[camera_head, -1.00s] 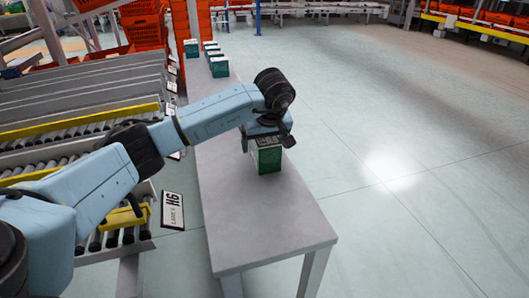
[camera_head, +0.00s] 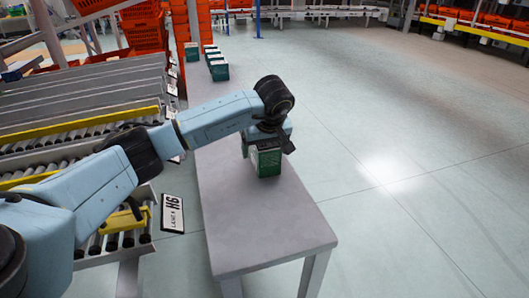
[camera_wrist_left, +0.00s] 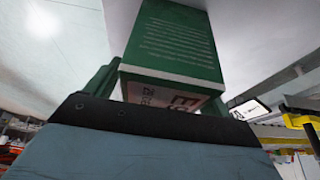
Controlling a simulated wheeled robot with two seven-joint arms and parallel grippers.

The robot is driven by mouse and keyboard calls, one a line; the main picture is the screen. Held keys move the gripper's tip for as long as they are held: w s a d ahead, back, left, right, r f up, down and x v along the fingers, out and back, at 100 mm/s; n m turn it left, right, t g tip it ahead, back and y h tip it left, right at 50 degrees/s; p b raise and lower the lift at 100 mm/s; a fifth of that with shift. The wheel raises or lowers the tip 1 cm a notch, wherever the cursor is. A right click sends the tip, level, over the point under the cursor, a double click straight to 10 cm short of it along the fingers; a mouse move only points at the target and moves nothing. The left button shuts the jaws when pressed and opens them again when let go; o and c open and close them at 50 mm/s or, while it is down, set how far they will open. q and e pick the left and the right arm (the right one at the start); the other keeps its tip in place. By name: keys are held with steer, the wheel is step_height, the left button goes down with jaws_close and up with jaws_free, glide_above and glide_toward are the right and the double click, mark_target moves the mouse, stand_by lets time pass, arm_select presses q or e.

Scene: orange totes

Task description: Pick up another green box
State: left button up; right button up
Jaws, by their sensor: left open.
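A green box (camera_head: 268,162) with a pale printed face stands upright on the grey table (camera_head: 265,225). My left gripper (camera_head: 262,146) is over it, pointing down, with its jaws open. In the left wrist view the same green box (camera_wrist_left: 172,45) fills the middle, with a finger beside it on either side; whether they touch it cannot be told. Several more green boxes (camera_head: 218,70) stand in a row at the far end of the table. My right gripper is not in view.
Roller conveyors (camera_head: 80,108) with yellow bars run along the table's left, with a lane sign (camera_head: 172,213) beside it. Orange totes (camera_head: 143,24) are stacked at the back left. The near table top and the floor to the right are clear.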

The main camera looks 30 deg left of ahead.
arm_select(q)
steer(key=shift+c, duration=0.4)
steer(key=c, duration=1.1)
steer(key=shift+o, duration=0.2)
steer(key=shift+r, duration=0.2)
